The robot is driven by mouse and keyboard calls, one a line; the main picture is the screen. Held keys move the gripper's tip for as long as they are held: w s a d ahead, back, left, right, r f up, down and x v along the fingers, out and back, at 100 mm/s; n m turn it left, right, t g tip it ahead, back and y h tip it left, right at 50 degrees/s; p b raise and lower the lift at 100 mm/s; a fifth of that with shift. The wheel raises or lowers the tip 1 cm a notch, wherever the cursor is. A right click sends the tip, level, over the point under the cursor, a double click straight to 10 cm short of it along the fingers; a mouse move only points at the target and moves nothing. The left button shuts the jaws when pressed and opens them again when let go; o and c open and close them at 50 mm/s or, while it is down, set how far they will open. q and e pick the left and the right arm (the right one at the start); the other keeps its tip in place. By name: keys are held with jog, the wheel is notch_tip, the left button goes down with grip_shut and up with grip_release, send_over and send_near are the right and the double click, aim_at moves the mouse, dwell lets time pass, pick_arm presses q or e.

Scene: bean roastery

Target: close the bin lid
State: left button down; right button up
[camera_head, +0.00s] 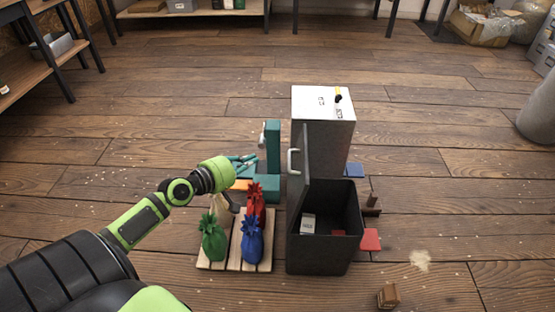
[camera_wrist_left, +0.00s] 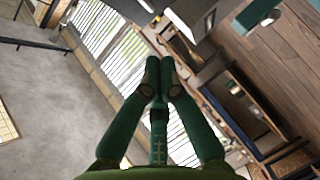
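The dark bin (camera_head: 325,255) stands on the floor right of centre in the head view. Its lid (camera_head: 303,185) is open and stands up, nearly vertical, along the bin's left side. A pale handle (camera_head: 291,162) sits on the lid's left face. Inside the bin lies a small white-labelled item (camera_head: 308,223). My left gripper (camera_head: 256,161) is left of the lid handle, apart from it, and points right. In the left wrist view its teal fingers (camera_wrist_left: 160,78) meet at the tips with nothing between them. My right gripper is in neither view.
A wooden pallet (camera_head: 234,266) with green, blue and red sacks lies left of the bin. A teal device (camera_head: 273,150) stands behind the gripper. A grey white-topped cabinet (camera_head: 325,102) stands behind the bin. Small blocks lie right of it; the floor beyond is mostly clear.

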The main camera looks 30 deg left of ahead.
pick_arm(q)
jog(key=w+d+f, duration=0.2)
jog(key=w+d, duration=0.2)
jog(key=w, duration=0.3)
jog(key=shift+f, duration=0.4)
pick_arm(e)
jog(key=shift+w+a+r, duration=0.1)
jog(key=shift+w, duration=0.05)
pick_arm(q)
jog(key=shift+s, duration=0.1)
